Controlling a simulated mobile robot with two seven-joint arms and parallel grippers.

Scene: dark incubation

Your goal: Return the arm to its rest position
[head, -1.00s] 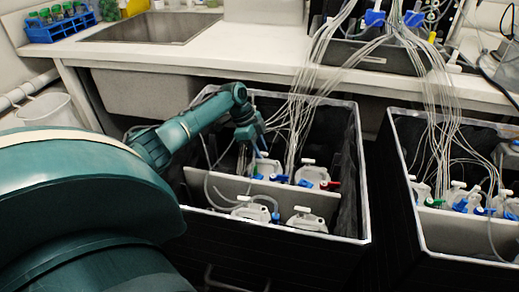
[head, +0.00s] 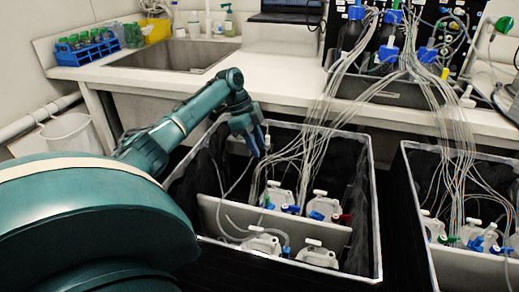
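My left arm comes in from the left and bends down at its wrist over the left black bin (head: 374,225). My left gripper (head: 259,152) points down above the bin's back left part, clear of the white bottles. The fingers are small and dark here, so I cannot tell whether they are open or shut. No held object can be made out. A white bottle (head: 277,198) stands below the gripper, and another white bottle (head: 322,208) stands to its right. My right gripper is not in view.
Bundles of thin clear tubes (head: 318,120) hang from the bench into the left bin, close to the right of my gripper. A second bin (head: 440,262) with bottles stands at right. The white bench (head: 285,85) with a sink (head: 172,56) runs behind.

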